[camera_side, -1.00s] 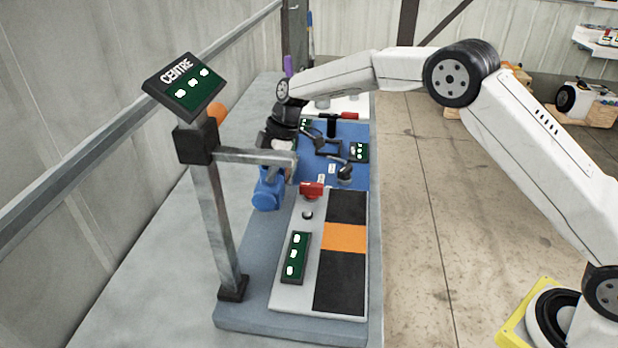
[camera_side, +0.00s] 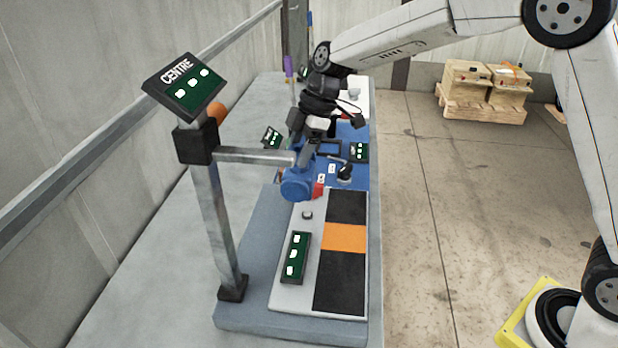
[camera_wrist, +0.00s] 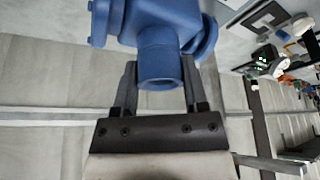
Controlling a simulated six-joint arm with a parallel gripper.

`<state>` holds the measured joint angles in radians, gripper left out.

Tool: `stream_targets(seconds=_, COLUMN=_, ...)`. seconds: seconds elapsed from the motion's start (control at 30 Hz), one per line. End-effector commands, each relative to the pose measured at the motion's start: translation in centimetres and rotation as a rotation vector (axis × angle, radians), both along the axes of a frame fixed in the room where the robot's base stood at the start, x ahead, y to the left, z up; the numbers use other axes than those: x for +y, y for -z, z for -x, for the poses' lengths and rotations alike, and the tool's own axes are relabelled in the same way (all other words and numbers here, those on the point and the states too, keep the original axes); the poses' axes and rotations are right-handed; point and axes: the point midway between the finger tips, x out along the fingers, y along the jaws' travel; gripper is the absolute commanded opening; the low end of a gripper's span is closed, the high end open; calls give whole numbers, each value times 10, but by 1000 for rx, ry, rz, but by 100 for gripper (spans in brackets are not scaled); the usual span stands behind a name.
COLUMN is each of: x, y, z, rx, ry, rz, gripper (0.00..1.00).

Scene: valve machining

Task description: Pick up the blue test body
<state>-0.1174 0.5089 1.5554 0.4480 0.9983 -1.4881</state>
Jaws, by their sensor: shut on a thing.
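The blue test body (camera_side: 297,184) is a valve-like part with a round flange. My gripper (camera_side: 308,158) is shut on it from above and holds it over the back end of the grey fixture plate. In the wrist view, the two dark fingers of my gripper (camera_wrist: 160,90) close around the round neck of the blue test body (camera_wrist: 158,52). Its wider body and a side flange extend past the fingertips. In the side view I cannot tell exactly how high it hangs above the plate.
A post with a CENTRE sign (camera_side: 185,85) and a side arm (camera_side: 255,157) stands close on the left. The plate (camera_side: 283,290) carries black and orange pads and a green button panel (camera_side: 296,257). A red part (camera_side: 318,190) shows beside the body. A blue mat (camera_side: 355,180) lies behind.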

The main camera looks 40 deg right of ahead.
Motion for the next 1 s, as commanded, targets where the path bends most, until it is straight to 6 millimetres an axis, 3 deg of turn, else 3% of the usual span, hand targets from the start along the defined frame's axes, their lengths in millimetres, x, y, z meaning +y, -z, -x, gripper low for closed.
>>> stream_targets(seconds=0.4, x=-7, y=-19, z=35, rx=-4, ry=2, rz=-1, gripper=0)
stream_targets(seconds=1.0, x=-8, y=-21, z=41, rx=-4, ry=1, rz=-1, gripper=0)
